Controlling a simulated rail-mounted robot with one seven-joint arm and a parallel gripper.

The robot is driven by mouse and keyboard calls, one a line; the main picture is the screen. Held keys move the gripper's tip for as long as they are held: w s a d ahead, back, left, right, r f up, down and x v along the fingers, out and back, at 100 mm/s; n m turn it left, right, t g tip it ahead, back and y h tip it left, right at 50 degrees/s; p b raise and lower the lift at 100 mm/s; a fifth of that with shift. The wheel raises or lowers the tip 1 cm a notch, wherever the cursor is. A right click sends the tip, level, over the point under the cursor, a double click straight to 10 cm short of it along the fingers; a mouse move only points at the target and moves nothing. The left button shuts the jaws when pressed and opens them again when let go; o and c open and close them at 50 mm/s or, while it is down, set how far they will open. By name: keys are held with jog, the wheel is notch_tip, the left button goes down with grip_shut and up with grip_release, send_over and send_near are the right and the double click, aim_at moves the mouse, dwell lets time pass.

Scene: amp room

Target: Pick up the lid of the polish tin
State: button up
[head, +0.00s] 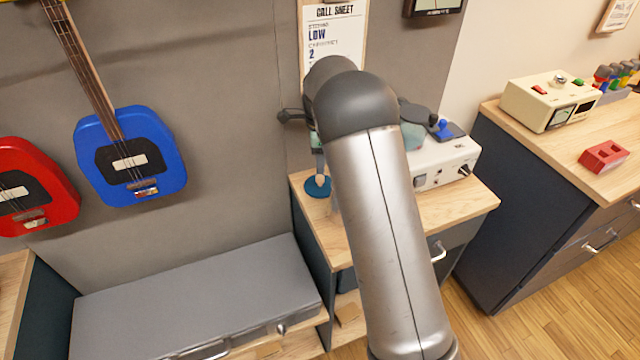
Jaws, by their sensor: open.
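A small round blue tin (316,191) sits at the left back part of the small wooden-topped cabinet in the head view. It looks like the polish tin; I cannot make out its lid separately. My gripper (320,179) is mostly hidden behind my own arm. What looks like one of its fingers, with a pale tip, points down just over the blue tin. I cannot tell whether it touches the tin. The gripper is open, and I see nothing held in it.
A grey case (200,300) lies at lower left. Blue (128,155) and red (35,185) guitars hang on the wall. My arm hides the cabinet's middle.

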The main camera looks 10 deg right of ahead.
aim_at(320, 177)
jog(key=shift+s+d+f+p, duration=0.1)
jog(key=shift+f+p, duration=0.1)
jog(key=shift+f, duration=0.7)
jog(key=shift+s+a+f+p, duration=0.1)
jog(key=shift+f+p, duration=0.1)
jog(key=shift+f, duration=0.7)
jog(key=shift+s+d+f+p, duration=0.1)
jog(key=shift+f+p, duration=0.1)
jog(key=shift+f, duration=0.7)
grip_shut()
